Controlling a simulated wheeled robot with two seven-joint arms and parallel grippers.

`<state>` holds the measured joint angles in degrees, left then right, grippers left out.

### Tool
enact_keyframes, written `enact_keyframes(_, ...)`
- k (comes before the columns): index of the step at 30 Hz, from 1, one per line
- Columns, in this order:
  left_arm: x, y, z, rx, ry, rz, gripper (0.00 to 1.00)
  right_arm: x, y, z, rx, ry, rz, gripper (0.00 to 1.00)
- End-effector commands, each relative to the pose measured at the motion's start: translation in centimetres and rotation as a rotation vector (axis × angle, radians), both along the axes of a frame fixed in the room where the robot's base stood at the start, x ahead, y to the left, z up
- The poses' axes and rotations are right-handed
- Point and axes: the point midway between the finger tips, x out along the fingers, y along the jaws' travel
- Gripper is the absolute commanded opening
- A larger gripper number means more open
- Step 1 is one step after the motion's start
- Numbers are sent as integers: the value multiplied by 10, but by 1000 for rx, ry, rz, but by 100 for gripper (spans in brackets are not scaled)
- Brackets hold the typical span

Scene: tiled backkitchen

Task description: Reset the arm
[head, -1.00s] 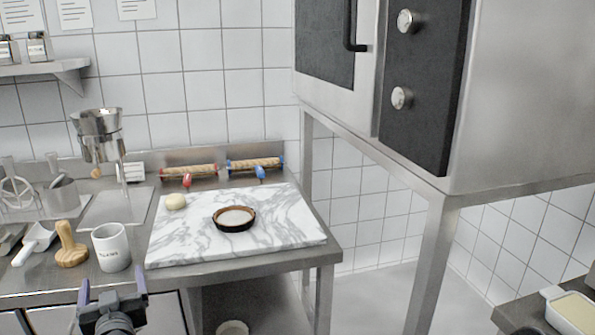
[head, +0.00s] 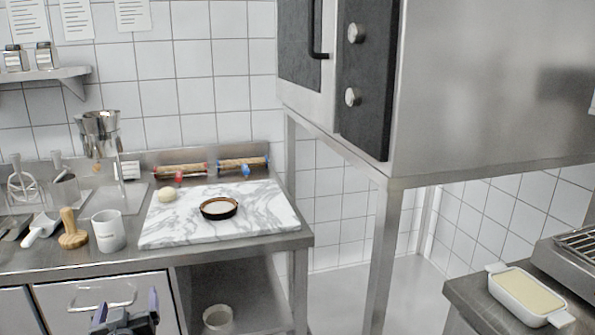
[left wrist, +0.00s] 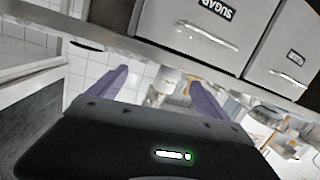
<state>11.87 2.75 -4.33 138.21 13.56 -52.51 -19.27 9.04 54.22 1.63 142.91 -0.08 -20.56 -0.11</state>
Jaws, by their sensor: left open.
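My left gripper (head: 127,308) shows at the bottom left of the head view, in front of the drawer below the counter. Its two purple fingers are apart with nothing between them. In the left wrist view the gripper (left wrist: 157,84) is also open and empty, with drawer fronts (left wrist: 205,30), one labelled SUGAR, beyond it. The view there is tilted. My right gripper is not in view.
A white mug (head: 108,231) stands near the front edge. A steel oven (head: 480,90) stands at right, and a filled white dish (head: 527,295) is at lower right.

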Motion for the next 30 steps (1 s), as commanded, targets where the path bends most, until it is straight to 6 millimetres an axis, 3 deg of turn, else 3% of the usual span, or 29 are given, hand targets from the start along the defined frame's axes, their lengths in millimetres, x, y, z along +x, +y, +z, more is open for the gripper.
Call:
enact_keyframes(8, 4, -51, -68, -142, 160, -128, 89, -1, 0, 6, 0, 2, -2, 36)
enact_keyframes(14, -14, -115, -147, -283, 378, -250, 89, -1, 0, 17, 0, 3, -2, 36)
enact_keyframes(17, -43, -162, -200, -377, 549, -330, 89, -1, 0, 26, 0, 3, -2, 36)
enact_keyframes(21, -112, -230, -267, -498, 820, -436, 89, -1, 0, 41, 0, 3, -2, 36)
enact_keyframes(25, -185, -281, -306, -575, 1045, -520, 89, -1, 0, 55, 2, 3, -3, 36)
enact_keyframes(27, -220, -301, -318, -597, 1138, -559, 89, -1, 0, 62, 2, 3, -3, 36)
enact_keyframes(30, -256, -320, -328, -616, 1223, -594, 89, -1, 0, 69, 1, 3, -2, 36)
